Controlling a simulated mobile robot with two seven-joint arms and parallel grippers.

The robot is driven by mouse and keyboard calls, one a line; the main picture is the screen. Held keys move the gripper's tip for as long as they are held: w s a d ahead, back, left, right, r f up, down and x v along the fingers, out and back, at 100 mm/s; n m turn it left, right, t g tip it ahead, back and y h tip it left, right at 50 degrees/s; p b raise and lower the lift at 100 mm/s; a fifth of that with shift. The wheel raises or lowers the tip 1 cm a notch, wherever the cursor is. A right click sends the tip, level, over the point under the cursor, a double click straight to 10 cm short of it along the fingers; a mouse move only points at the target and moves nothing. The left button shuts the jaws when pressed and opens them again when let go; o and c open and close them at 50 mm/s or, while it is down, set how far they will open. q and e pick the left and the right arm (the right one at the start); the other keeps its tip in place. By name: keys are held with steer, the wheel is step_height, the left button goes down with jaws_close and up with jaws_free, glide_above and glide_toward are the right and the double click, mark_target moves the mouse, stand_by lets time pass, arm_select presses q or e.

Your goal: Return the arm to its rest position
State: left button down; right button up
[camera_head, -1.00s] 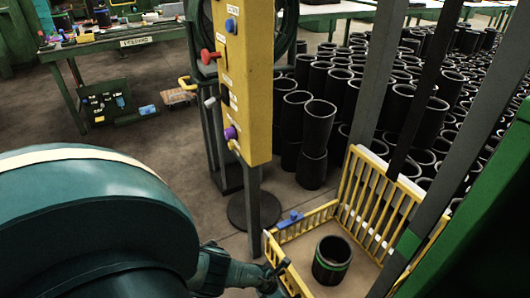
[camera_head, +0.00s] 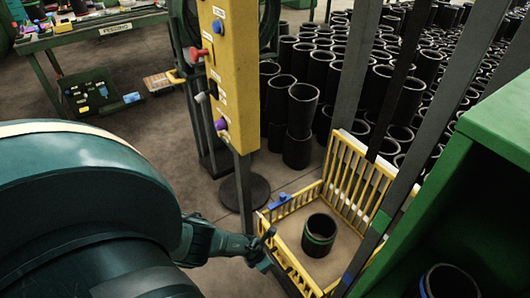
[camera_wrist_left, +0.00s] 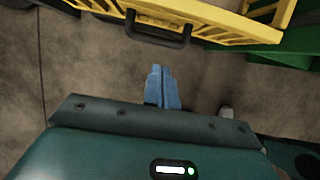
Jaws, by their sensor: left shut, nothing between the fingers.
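My left arm (camera_head: 85,215), dark teal, fills the lower left of the head view. My left gripper (camera_head: 262,262) is low, at the outer left side of the yellow fenced pen (camera_head: 345,185). In the left wrist view its two blue fingers (camera_wrist_left: 162,82) are together and empty, above bare floor. The pen's yellow gate (camera_wrist_left: 215,22) with a black handle (camera_wrist_left: 158,30) lies ahead of the fingertips, apart from them. My right gripper is in neither view.
A black sleeve with a green band (camera_head: 319,235) stands in the pen. A yellow control panel (camera_head: 230,75) on a post stands left of it. A green cabinet (camera_head: 490,150) at right holds another sleeve (camera_head: 448,283). Many black sleeves (camera_head: 300,110) stand behind.

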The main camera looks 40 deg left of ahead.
arm_select(q)
steer(key=shift+r, duration=0.4)
